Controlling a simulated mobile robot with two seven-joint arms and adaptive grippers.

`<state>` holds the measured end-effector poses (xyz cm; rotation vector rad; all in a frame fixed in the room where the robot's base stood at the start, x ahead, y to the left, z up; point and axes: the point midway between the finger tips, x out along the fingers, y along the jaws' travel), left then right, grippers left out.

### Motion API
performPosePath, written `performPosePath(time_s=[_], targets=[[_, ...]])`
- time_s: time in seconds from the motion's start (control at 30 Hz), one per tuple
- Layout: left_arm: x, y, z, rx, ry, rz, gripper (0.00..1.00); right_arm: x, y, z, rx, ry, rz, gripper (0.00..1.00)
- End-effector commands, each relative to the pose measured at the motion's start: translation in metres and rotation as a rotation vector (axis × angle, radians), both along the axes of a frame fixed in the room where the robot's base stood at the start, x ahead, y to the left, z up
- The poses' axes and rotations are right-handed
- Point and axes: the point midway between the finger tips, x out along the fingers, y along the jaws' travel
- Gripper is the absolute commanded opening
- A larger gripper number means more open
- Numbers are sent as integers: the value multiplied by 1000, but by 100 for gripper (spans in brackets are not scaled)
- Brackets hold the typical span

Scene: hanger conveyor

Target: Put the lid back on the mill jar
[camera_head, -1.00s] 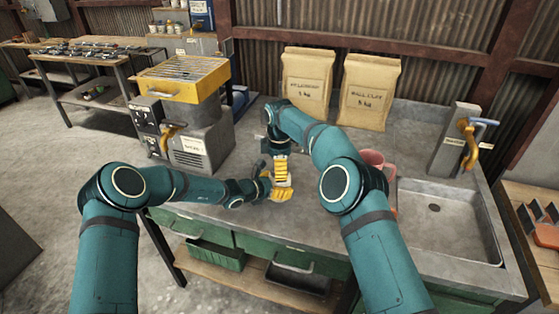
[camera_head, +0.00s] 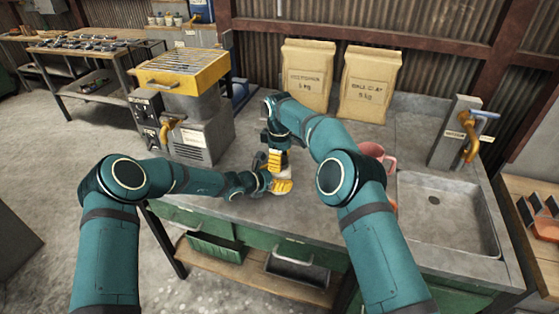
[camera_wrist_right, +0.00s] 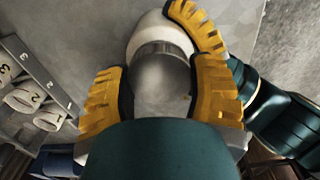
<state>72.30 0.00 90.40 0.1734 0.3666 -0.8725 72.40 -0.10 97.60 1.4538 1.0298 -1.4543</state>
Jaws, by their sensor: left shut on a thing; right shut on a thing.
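The pale mill jar (camera_wrist_right: 148,38) stands on the workbench, mostly hidden by my grippers in the head view. My left gripper (camera_head: 277,184) is shut on it from the side; one of its yellow fingers also shows at the top of the right wrist view. My right gripper (camera_head: 277,160) is above the jar, shut on the grey metal lid (camera_wrist_right: 162,80). In the right wrist view the lid lies between its yellow fingers (camera_wrist_right: 163,98), lined up over the jar. I cannot tell whether lid and jar touch or whether it is seated.
The bench (camera_head: 330,222) holds a grey machine with a yellow grated top (camera_head: 183,75) at left and two paper sacks (camera_head: 308,75) (camera_head: 370,84) at the back. A pink mug (camera_head: 375,158) and the sink (camera_head: 440,215) are to the right. Numbered white items (camera_wrist_right: 25,97) show at left.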

Motion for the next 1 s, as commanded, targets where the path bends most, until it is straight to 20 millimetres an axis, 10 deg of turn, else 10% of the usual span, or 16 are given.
performPosePath(time_s=[0.47, 0.5, 0.53, 1.0], targets=[[0, 0, 1, -1, -1, 0, 0, 0, 0, 0, 0, 0, -151, 14], [0, 0, 1, -1, -1, 0, 0, 0, 0, 0, 0, 0, -151, 74], [0, 0, 1, -1, -1, 0, 0, 0, 0, 0, 0, 0, -151, 85], [0, 0, 1, -1, -1, 0, 0, 1, 0, 9, 1, -3, -150, 87]])
